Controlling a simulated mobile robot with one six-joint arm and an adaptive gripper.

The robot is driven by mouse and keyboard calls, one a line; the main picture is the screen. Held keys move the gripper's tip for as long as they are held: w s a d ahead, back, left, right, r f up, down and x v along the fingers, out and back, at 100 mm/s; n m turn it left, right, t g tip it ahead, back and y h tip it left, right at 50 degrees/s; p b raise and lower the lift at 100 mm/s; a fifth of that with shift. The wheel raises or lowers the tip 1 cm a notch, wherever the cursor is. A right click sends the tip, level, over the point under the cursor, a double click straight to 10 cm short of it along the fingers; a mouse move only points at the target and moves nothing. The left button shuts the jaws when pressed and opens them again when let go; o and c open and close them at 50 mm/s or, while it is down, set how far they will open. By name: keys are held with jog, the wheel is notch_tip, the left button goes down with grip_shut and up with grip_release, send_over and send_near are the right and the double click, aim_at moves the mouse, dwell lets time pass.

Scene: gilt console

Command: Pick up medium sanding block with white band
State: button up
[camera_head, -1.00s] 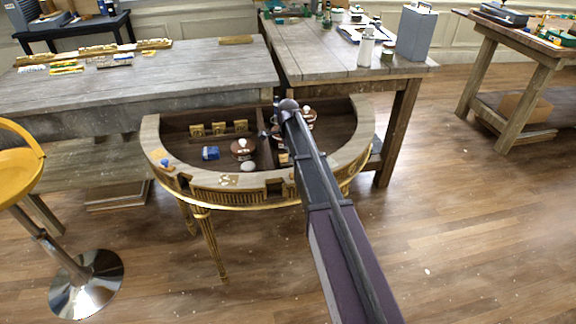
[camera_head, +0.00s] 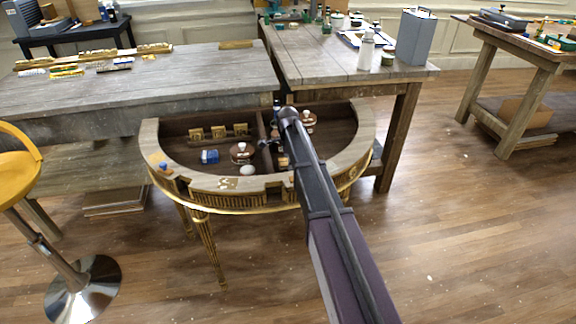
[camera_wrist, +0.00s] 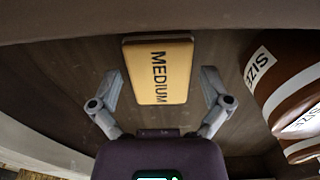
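A yellow block (camera_wrist: 160,72) with the word MEDIUM on its face lies on the dark console floor in the wrist view. I cannot make out a clear white band on it. My gripper (camera_wrist: 162,88) is open, with one finger on each side of the block and visible gaps between. Nothing is held. In the head view a small yellowish piece, likely this block (camera_head: 283,161), shows beside my arm inside the console. My arm hides part of that compartment, and the fingers are not clear there.
The half-round console (camera_head: 225,187) has a raised curved rim and a divider. A brown jar with white bands (camera_wrist: 295,85) stands close on the right in the wrist view. Another brown jar (camera_head: 242,152), a blue item (camera_head: 209,157) and several gold blocks (camera_head: 218,132) occupy the left compartment.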

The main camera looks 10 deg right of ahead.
jog(key=c, duration=0.8)
jog(key=shift+r, duration=0.1)
notch_tip(320, 180, up, 10)
jog(key=p, duration=1)
jog(key=o, duration=0.6)
jog(key=c, duration=0.5)
